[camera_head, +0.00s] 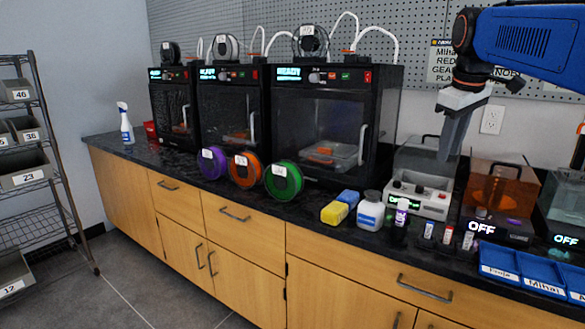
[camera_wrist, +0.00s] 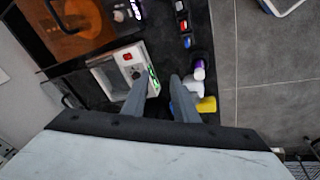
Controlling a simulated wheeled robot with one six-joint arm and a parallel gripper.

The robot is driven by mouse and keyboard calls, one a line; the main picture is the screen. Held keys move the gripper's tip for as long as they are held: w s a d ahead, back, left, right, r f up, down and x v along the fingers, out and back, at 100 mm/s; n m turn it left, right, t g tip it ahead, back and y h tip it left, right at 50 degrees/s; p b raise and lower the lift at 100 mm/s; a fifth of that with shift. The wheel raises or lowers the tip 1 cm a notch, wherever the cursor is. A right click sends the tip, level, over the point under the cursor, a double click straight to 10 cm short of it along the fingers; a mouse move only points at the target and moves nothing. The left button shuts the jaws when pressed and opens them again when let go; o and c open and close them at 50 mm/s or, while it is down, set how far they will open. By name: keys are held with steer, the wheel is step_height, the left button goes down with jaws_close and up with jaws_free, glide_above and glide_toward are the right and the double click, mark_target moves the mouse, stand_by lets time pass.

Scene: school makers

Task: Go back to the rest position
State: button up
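My gripper (camera_head: 452,140) hangs from my blue arm at the upper right of the head view, fingers pointing down. It is above the counter, in front of the pegboard wall and over the white machine (camera_head: 418,190). In the wrist view my gripper (camera_wrist: 160,78) shows two grey fingers apart, with dark counter visible between them and nothing held. The white machine (camera_wrist: 122,70) with a red button lies below and beside the left finger in the wrist view.
The black counter (camera_head: 140,150) holds several 3D printers (camera_head: 325,115), filament spools (camera_head: 284,181), a white bottle (camera_head: 370,212), small vials, an orange-lidded machine (camera_head: 497,195) and blue trays (camera_head: 512,268). A bin shelf (camera_head: 28,178) stands left. The floor (camera_head: 150,285) before the cabinets is clear.

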steer(key=s+a+f+m, duration=0.3)
steer(key=s+a+f, duration=0.1)
steer(key=s+f, duration=0.9)
steer(key=s+a+f+m+t, duration=0.1)
steer(key=s+a+f+m, duration=0.2)
steer(key=s+f, duration=1)
step_height(320, 180, down, 4)
steer(key=shift+s+a+r+t+y, duration=0.2)
steer(key=shift+s+a+t+y, duration=0.1)
steer(key=shift+s+a+y, duration=0.15)
